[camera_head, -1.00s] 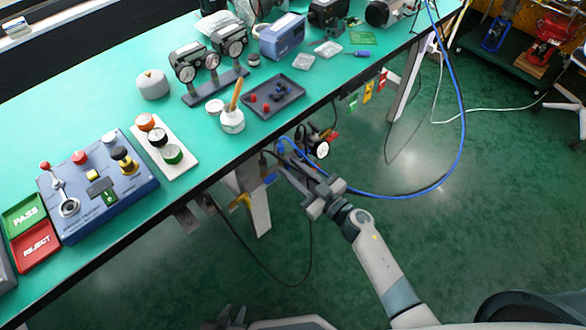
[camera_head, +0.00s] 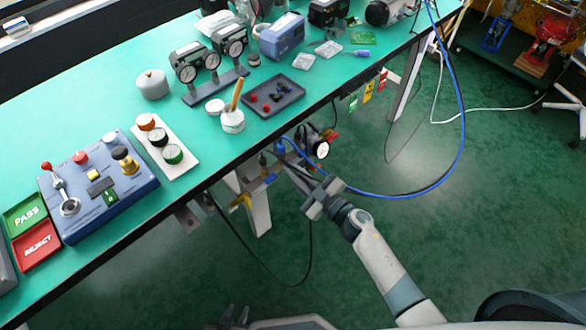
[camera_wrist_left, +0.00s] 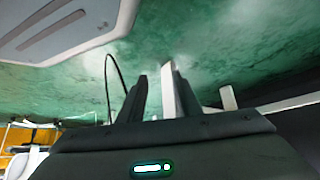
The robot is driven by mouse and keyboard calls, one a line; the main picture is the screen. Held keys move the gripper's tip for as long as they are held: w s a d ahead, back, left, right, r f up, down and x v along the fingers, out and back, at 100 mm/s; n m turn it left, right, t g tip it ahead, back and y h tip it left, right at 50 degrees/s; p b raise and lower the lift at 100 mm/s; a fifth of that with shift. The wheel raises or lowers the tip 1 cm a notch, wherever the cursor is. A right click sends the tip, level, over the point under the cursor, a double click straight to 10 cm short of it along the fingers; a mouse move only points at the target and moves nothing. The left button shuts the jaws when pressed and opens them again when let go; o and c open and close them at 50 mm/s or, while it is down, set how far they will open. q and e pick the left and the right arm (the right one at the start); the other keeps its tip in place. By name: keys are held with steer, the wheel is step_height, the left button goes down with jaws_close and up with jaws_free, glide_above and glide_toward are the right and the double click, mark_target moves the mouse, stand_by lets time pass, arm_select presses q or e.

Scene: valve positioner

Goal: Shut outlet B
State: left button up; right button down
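Under the front edge of the bench is a pipe assembly (camera_head: 269,180) with a yellow handle (camera_head: 240,201), a red handle (camera_head: 330,135), a round white gauge (camera_head: 321,149) and blue fittings. I cannot read any outlet label, so I cannot tell which one is B.
The green bench (camera_head: 110,110) overhangs the assembly. A white bench leg (camera_head: 257,205) stands beside it. A blue hose (camera_head: 425,188) loops from the assembly to the right, and a dark cable (camera_head: 309,262) hangs below.

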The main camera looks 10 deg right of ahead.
steer(key=c, duration=2)
jaws_free()
steer(key=shift+o, duration=0.7)
arm_select(q)
steer(key=shift+a, duration=0.4)
arm_select(e)
steer(key=shift+m, duration=0.3)
